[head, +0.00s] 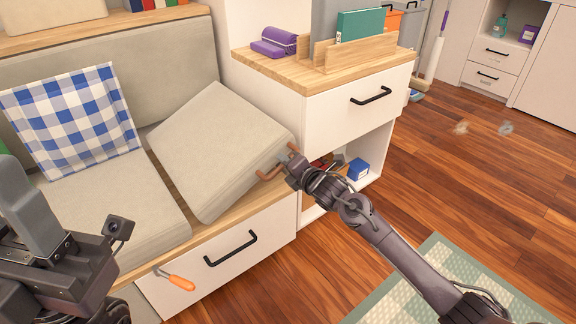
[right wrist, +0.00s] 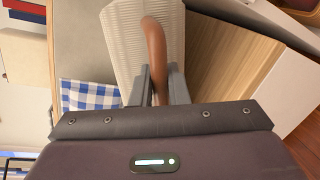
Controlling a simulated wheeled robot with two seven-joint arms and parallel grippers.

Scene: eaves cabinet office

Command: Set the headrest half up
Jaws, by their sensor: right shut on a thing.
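The headrest (head: 222,150) is a thick beige cushioned panel at the right end of the bench. It is tilted, its right side raised above the wooden bench top and its left side low against the seat cushion. A brown strap or loop (head: 272,174) is at its right edge. My right gripper (head: 287,165) is shut on this brown loop, beside the headrest's raised edge. In the right wrist view the brown loop (right wrist: 155,55) stands between the two fingers, with the pale ribbed headrest (right wrist: 125,40) behind.
A blue checked pillow (head: 75,120) leans on the backrest beside the seat cushion (head: 115,222). A drawer cabinet (head: 350,98) stands close right of the headrest. An orange-handled tool (head: 178,281) is at the bench's front edge. Open wooden floor (head: 480,175) lies to the right.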

